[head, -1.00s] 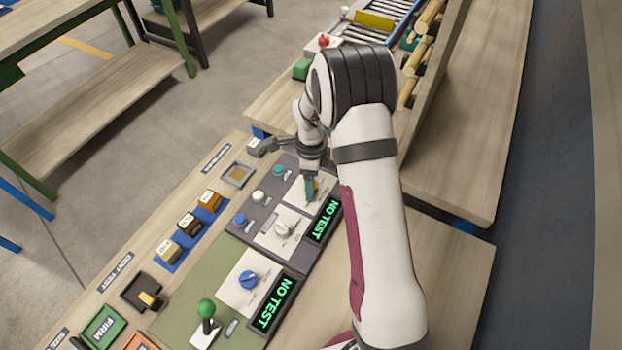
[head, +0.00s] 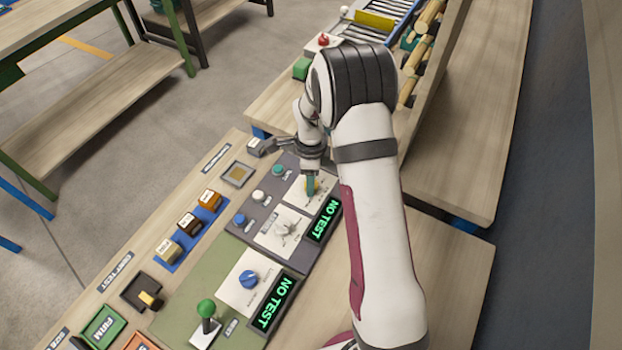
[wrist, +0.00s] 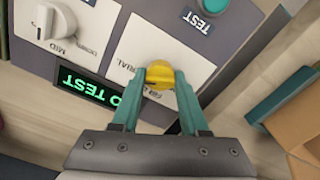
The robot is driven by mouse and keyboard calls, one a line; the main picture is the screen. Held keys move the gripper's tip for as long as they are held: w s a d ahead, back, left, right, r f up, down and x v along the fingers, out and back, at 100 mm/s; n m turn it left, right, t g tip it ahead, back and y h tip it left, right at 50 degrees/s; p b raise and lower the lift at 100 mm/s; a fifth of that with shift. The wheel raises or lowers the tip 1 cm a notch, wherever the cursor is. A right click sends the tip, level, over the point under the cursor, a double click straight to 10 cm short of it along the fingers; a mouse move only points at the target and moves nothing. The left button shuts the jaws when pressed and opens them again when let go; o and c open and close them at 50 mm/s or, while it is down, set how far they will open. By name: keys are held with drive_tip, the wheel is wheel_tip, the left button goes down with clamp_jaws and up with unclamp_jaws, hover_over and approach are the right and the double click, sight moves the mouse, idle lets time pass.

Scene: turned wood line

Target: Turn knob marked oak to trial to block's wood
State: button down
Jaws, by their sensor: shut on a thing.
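My gripper (wrist: 157,88) has its teal fingers closed on a yellow knob (wrist: 159,74), which stands on a white plate (wrist: 150,40) of the grey panel. "TRIAL" is partly readable on the plate; the other wording there is partly hidden by the fingers. In the head view my gripper (head: 311,187) points down at the plate and mostly hides the knob. A display (head: 324,220) beside the plate reads "NO TEST". Three wood blocks, pale (head: 168,250), dark (head: 189,222) and brown (head: 210,199), sit on a blue strip (head: 181,243).
A white knob (head: 285,228) on its own plate is close by, marked "MID" in the wrist view. Teal (head: 279,171), white (head: 259,196) and blue (head: 239,219) buttons line the panel. A blue knob (head: 249,279) and green-balled lever (head: 206,310) stand nearer.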

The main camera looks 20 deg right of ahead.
drive_tip(key=n, duration=0.6)
drive_tip(key=shift+n, duration=0.3)
drive_tip(key=n, duration=1.3)
drive_tip(key=shift+n, duration=0.3)
drive_tip(key=n, duration=0.5)
drive_tip(key=shift+n, duration=0.7)
drive_tip(key=shift+c, duration=2.1)
unclamp_jaws()
